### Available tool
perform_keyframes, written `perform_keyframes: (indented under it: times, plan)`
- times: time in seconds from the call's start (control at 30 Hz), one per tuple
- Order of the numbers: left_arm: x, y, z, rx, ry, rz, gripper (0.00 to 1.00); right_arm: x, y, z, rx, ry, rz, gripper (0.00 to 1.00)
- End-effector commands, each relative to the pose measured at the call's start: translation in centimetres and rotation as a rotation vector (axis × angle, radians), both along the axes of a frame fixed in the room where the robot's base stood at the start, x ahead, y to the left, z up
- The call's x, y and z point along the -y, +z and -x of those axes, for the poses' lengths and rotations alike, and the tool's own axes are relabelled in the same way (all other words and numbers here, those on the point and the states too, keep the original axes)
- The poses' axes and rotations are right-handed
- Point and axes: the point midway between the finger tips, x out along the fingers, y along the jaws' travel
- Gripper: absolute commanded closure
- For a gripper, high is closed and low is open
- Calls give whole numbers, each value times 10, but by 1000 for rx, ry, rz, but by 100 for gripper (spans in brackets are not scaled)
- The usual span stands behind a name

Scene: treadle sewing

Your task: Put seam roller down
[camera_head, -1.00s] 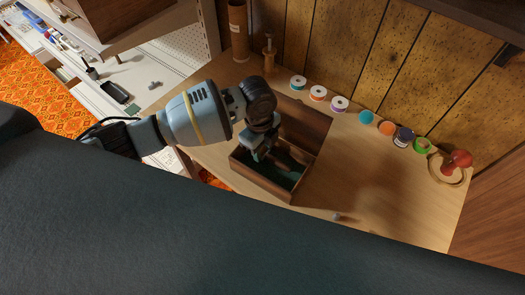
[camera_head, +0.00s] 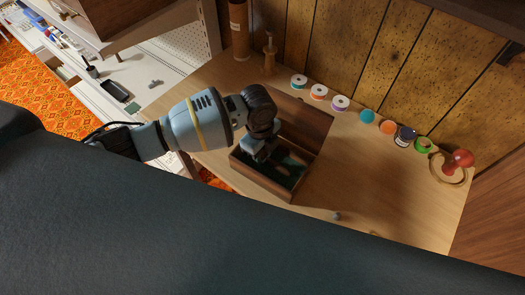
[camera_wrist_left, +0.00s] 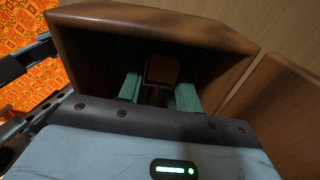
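An open wooden box (camera_head: 262,184) with a dark green inside stands on the wooden worktop; its upper rim also shows in the left wrist view (camera_wrist_left: 150,17). My left gripper (camera_head: 272,162) reaches into the box from the left. In the left wrist view its two greenish fingers (camera_wrist_left: 159,92) stand apart, inside the box walls. A brown wooden piece (camera_wrist_left: 162,70), possibly the seam roller, lies between them. I cannot tell whether the fingers press on it. A tan piece also shows faintly inside the box in the head view. My right gripper is out of view.
Several coloured spools (camera_head: 340,103) line the back of the worktop (camera_head: 365,190). A red-topped object (camera_head: 461,159) stands on a round wooden base at the right. A small grey item (camera_head: 336,215) lies at the front edge. The worktop right of the box is mostly clear.

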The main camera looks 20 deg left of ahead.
Motion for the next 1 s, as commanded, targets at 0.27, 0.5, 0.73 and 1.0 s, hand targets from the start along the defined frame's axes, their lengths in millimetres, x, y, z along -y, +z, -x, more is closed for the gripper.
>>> perform_keyframes:
  times: [0.27,0.5,0.73,1.0]
  plan:
    - [-3,-11,7,-20,1,-9,44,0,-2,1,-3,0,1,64]
    - [-3,-5,7,-22,1,-11,44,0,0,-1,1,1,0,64]
    - [-4,36,3,-10,0,-7,44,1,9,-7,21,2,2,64]
    - [-7,94,0,-5,1,-4,44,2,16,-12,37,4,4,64]
